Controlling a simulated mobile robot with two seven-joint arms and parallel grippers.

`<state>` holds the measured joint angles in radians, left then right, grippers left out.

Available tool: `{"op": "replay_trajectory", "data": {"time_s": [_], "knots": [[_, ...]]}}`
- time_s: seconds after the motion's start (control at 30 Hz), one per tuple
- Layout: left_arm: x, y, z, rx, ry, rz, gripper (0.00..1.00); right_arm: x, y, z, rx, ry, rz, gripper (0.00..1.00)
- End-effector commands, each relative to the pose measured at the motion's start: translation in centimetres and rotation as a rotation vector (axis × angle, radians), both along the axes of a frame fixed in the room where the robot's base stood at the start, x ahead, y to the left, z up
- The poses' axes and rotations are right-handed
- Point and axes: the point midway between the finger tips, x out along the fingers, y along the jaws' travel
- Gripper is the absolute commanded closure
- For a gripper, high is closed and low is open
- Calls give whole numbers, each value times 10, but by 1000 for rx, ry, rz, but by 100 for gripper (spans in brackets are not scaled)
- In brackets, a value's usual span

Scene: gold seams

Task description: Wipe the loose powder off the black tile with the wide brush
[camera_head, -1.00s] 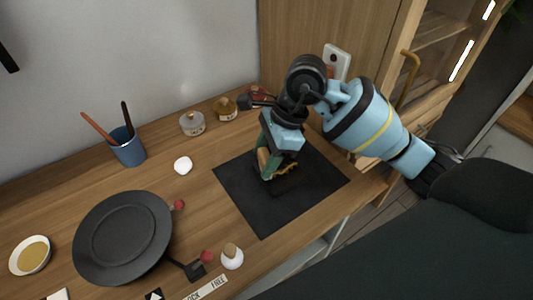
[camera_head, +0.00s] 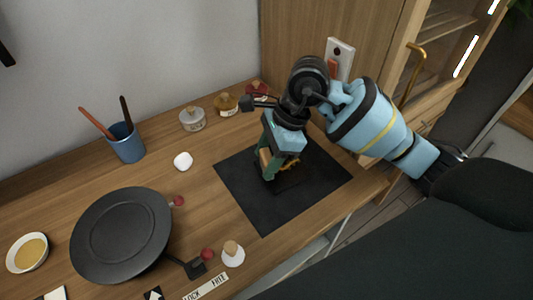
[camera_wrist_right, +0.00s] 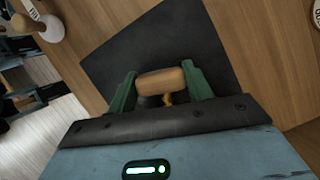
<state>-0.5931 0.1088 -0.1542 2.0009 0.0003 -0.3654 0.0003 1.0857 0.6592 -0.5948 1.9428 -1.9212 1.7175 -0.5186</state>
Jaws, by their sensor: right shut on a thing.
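My right gripper (camera_head: 267,172) is low over the dark square mat (camera_head: 246,203), at the right of the table. Its green fingers are shut on the wide brush, whose light wooden handle (camera_wrist_right: 160,82) lies across between them in the wrist view. The brush (camera_head: 264,158) is mostly hidden by the gripper in the head view. The black tile (camera_head: 291,186) is a slightly darker patch on the mat beside the fingers, with bits of gold near it; its outline is hard to make out. I cannot tell any loose powder, or whether the bristles touch. My left gripper is out of view.
A black round plate (camera_head: 121,235), a white bowl (camera_head: 27,252) and a blue cup (camera_head: 126,148) with two handles stand at left. Small jars (camera_head: 192,119) line the wall. A white object (camera_head: 183,161) and a white stoppered bottle (camera_head: 233,256) flank the mat.

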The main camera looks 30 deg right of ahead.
Motion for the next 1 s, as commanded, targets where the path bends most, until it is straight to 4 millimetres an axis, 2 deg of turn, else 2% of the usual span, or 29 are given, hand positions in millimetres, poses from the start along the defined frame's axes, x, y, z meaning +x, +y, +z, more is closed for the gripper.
{"op": "replay_trajectory", "data": {"time_s": [0.47,1.0], "knots": [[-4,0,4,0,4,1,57,-12,-1,2,0,0,-1,68],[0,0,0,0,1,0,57,1,1,0,0,1,1,68]]}}
